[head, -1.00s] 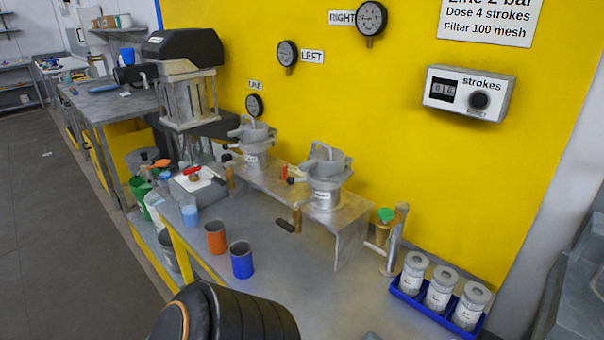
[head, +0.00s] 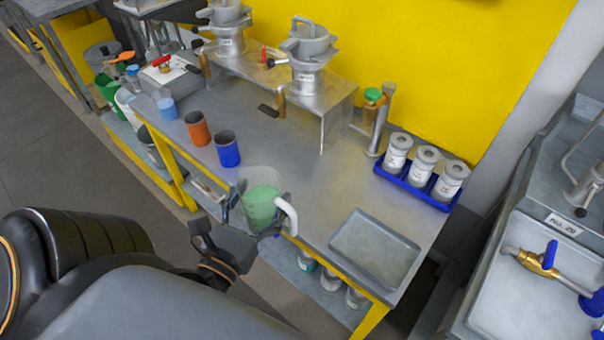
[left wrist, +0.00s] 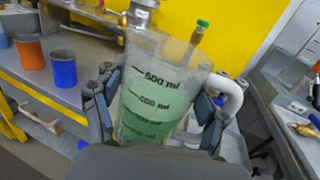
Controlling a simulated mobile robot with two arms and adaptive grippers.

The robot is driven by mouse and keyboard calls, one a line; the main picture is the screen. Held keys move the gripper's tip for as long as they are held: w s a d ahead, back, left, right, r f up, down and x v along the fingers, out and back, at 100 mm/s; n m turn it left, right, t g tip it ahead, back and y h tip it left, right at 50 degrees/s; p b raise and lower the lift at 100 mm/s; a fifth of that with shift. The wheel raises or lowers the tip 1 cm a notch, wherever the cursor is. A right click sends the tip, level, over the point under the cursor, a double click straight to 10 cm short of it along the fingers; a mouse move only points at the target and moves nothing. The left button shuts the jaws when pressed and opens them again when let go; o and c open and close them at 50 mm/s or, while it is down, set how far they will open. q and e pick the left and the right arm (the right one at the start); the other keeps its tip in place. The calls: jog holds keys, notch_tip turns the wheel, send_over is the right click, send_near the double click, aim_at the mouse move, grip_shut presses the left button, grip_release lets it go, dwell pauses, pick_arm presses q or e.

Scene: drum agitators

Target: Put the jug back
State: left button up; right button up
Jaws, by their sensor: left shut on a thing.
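A clear jug (head: 262,203) with a white handle on its right side holds green liquid. My left gripper (head: 250,222) is shut on the jug at the front edge of the workbench. In the left wrist view the jug (left wrist: 150,95) stands between the finger pads, with black volume marks on its wall and the liquid below the upper mark. It looks roughly upright. Whether its base touches the bench cannot be told. A grey tray (head: 376,250) lies empty on the bench to the right of the jug. My right gripper is not in view.
A blue cup (head: 228,150) and an orange cup (head: 197,129) stand left of the jug. A blue rack (head: 415,187) of three white jars is at the back right. A metal stand (head: 335,105) carries two vessels. The bench middle is clear.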

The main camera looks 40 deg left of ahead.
pick_arm(q)
jog(key=shift+w+a+f+b, duration=0.1)
jog(key=shift+w+f+b, duration=0.15)
jog(key=shift+w+b, duration=0.2)
jog(key=shift+w+f+b, duration=0.25)
jog(key=shift+w+b, duration=0.25)
jog(key=shift+w, duration=0.15)
jog(key=w+f+b, duration=0.2)
jog(key=w+f, duration=0.4)
jog(key=w+f+b, duration=0.2)
jog(key=w+f, duration=0.3)
jog(key=f, duration=0.1)
jog(key=shift+w+d, duration=0.2)
jog(key=shift+w, duration=0.2)
jog(key=shift+r, duration=0.1)
